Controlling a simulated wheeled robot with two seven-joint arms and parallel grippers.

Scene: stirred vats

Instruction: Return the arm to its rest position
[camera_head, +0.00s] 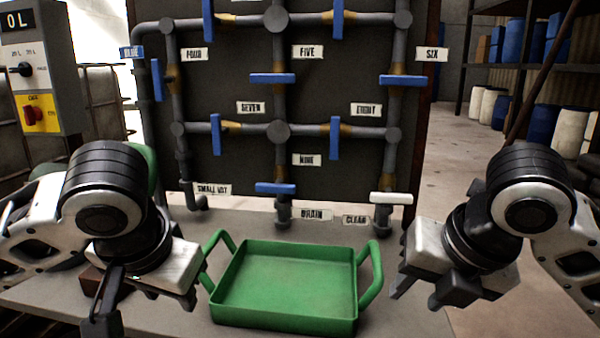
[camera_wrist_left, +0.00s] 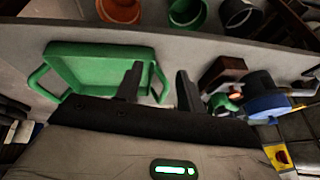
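My left gripper (camera_head: 148,305) is at the lower left in the head view, left of the green tray (camera_head: 285,248). Its two fingers are apart with nothing between them. The left wrist view also shows the open fingers (camera_wrist_left: 158,88), in front of one end of the green tray (camera_wrist_left: 100,49). My right gripper (camera_head: 425,290) is to the right of the tray in the head view. Its fingers are apart and empty. Both forearms are bent, one on each side of the tray.
The empty tray lies on a grey bench (camera_head: 240,225). Behind it stands a dark panel (camera_head: 240,60) with grey pipes and several blue valve handles. A grey control box (camera_head: 35,70) with a red knob is at the upper left. Shelves with drums (camera_head: 545,122) stand back right.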

